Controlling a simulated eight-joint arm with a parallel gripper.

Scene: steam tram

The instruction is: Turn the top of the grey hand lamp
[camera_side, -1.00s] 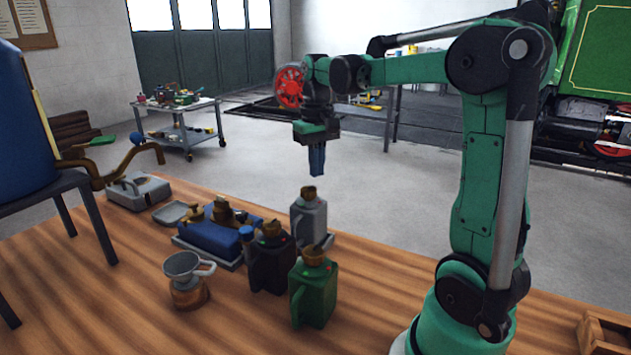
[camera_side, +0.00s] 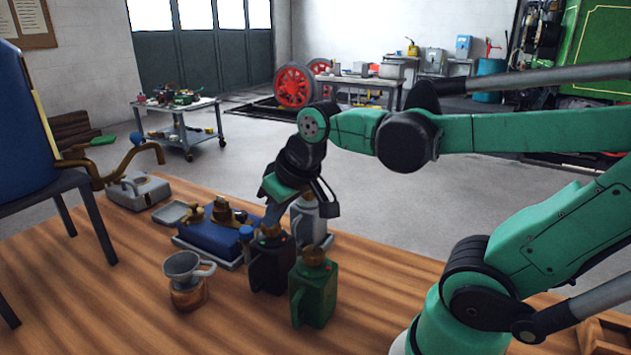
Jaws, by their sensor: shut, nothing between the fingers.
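The grey hand lamp (camera_side: 313,228) stands upright on the wooden table, behind the black and green lamps. My gripper's dark parts hide most of its top. My gripper (camera_side: 271,216) is low and tilted, its blue-grey fingers shut and empty. They point down to the left of the grey lamp, behind the black lamp (camera_side: 270,268). The black lamp hides part of the area by the tips, so I cannot tell whether they touch anything.
The green lamp (camera_side: 313,292) stands in front of the grey one. A blue tank (camera_side: 209,238) with brass fittings lies just left of my fingers. A funnel-topped copper pot (camera_side: 187,292) is at the front left.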

